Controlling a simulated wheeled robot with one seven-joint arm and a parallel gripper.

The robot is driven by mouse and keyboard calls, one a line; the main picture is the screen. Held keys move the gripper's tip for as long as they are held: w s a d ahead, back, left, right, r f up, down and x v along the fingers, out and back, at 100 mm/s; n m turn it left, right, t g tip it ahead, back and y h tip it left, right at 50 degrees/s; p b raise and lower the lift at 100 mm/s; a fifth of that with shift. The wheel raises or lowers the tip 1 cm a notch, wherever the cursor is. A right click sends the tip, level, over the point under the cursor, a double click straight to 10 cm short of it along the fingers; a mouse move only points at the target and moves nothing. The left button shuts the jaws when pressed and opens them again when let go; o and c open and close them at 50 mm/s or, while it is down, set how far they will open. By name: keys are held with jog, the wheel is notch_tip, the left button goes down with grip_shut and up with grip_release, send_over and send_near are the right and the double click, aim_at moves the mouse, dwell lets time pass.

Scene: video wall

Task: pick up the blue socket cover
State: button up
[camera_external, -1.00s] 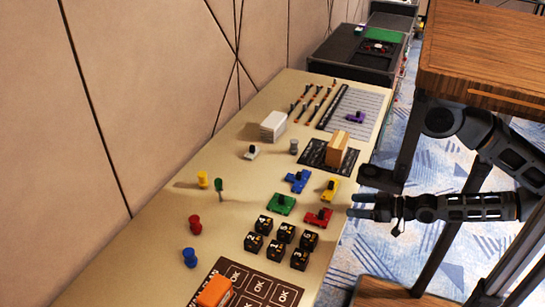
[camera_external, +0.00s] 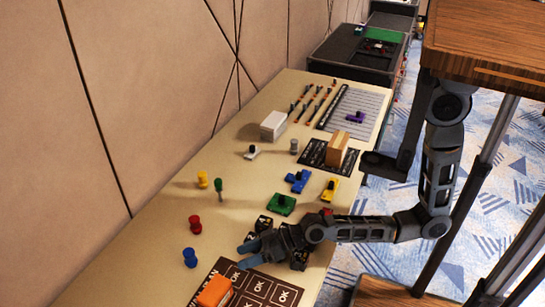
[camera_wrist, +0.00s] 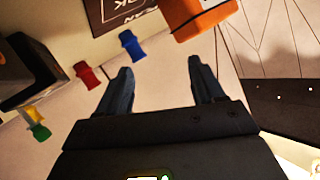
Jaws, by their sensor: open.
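A flat blue piece with a black knob (camera_external: 297,181), which looks like the blue socket cover, lies on the table between a green piece (camera_external: 281,204) and a yellow piece (camera_external: 330,189) of similar kind. I cannot make it out in the wrist view. My gripper (camera_external: 247,254) is over the front part of the table, near the black cubes and well in front of the blue piece. Its two fingers stand apart with nothing between them, which the wrist view also shows (camera_wrist: 160,66). A similar red piece (camera_external: 326,211) is mostly hidden by my arm.
Blue (camera_external: 190,257), red (camera_external: 195,224) and yellow (camera_external: 202,179) pegs stand left of my gripper. An orange box (camera_external: 214,291) sits on the OK card (camera_external: 265,288). My arm partly covers the black cubes (camera_external: 264,224). A wooden block (camera_external: 338,150) stands behind the blue piece.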

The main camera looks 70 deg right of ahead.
aim_at(188, 251)
jog(key=w+a+r+n+g+b, duration=0.1)
jog(key=w+a+r+n, duration=0.1)
jog(key=w, duration=0.6)
jog(key=w+a+r+n, duration=0.1)
jog(key=w+r+n, duration=0.15)
jog(key=w, duration=0.55)
jog(key=shift+s+f, duration=0.2)
jog(key=shift+f, duration=1.95)
notch_tip(188, 251, down, 2)
jog(key=shift+f, duration=0.25)
jog(key=shift+x, duration=1.05)
jog(key=shift+w+a+f, duration=0.25)
jog(key=shift+w+f, duration=0.05)
jog(key=shift+f, duration=0.05)
jog(key=shift+c, duration=0.2)
jog(key=c, duration=1)
